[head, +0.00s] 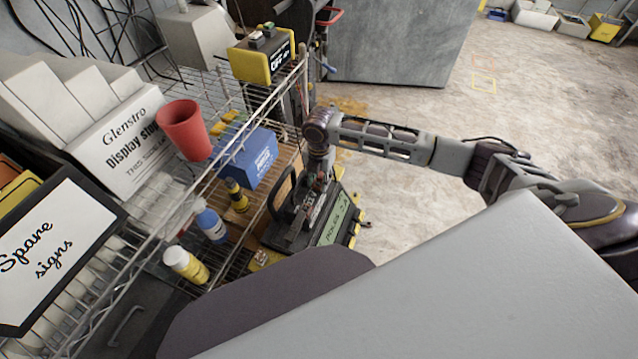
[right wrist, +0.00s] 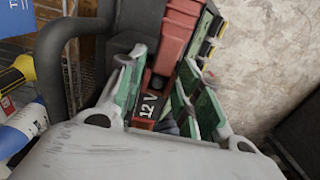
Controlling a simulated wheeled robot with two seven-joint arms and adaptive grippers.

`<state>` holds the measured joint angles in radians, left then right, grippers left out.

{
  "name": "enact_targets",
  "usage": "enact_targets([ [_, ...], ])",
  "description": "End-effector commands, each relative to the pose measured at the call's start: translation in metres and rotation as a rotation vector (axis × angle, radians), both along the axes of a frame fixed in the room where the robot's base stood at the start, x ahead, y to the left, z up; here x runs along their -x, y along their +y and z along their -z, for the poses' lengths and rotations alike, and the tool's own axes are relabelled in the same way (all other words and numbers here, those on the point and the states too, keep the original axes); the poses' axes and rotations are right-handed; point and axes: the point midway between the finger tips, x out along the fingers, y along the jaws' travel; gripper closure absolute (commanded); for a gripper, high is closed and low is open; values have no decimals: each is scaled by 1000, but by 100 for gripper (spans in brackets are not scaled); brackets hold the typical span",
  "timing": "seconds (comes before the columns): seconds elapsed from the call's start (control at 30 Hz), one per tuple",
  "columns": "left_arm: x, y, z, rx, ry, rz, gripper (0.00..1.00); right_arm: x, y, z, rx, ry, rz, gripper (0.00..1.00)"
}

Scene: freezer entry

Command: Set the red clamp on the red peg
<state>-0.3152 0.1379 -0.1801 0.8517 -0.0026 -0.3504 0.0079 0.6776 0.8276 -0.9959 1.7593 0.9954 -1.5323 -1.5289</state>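My right gripper (head: 314,198) reaches down onto a black device with a carry handle (head: 285,195) and a green lettered panel. In the right wrist view, the green-padded fingers of the gripper (right wrist: 162,75) stand apart, one on each side of a red part (right wrist: 182,32). This may be the red clamp. A dark "12 V" label (right wrist: 148,106) shows between the fingers. I cannot tell whether the pads press on the red part. I cannot pick out the red peg for certain. My left gripper is not in view.
A wire shelf (head: 150,240) on the left holds a red cup (head: 184,130), a blue box (head: 248,158), small bottles (head: 211,225) and a "Spare signs" board (head: 50,250). A yellow and black unit (head: 262,58) stands at its far end. The floor to the right is mostly open.

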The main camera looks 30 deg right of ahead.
Motion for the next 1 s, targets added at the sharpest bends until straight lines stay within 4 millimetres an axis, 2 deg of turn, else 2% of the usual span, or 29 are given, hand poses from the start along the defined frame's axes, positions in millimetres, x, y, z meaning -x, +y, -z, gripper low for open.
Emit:
enact_targets([
  [0.5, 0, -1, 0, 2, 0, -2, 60, 0, 0, 3, 0, -1, 0, 66],
  [0.53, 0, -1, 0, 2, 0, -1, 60, 0, 0, 3, 0, -1, 0, 67],
  [0.8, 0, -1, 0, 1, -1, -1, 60, 0, 0, 3, 0, -1, 0, 100],
  [1.0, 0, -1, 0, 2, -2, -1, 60, -1, 0, 2, 0, -1, 0, 100],
])
